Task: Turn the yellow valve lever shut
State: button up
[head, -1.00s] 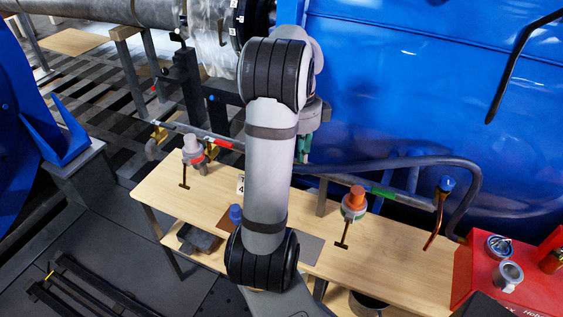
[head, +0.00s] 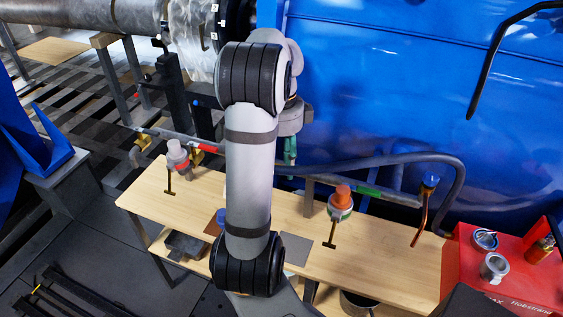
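Two small yellow-brass fittings sit on the thin pipe behind the bench, one at the left (head: 142,140) and one beside the red band (head: 205,148). I cannot tell at this size which carries the yellow valve lever, or its angle. My arm stands upright across the middle of the head view and hides part of the pipe and bench. At its far end, a grey round part with a teal piece below it (head: 290,148) shows behind the arm, over the pipe. It may be my gripper; its fingers cannot be made out.
A wooden bench (head: 385,262) runs below the pipe. On it stand a grey-capped fitting (head: 177,155), an orange-capped fitting (head: 341,200) and a blue-topped copper pipe (head: 424,208). A red box (head: 465,280) stands at the right. A large blue housing (head: 400,90) closes off the back.

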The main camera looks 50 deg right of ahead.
notch_tip(320, 180, up, 12)
dwell(0.6)
jog(key=shift+f, duration=0.1)
dwell(0.4)
notch_tip(320, 180, down, 12)
jog(key=shift+r, duration=0.1)
dwell(0.3)
dwell(0.4)
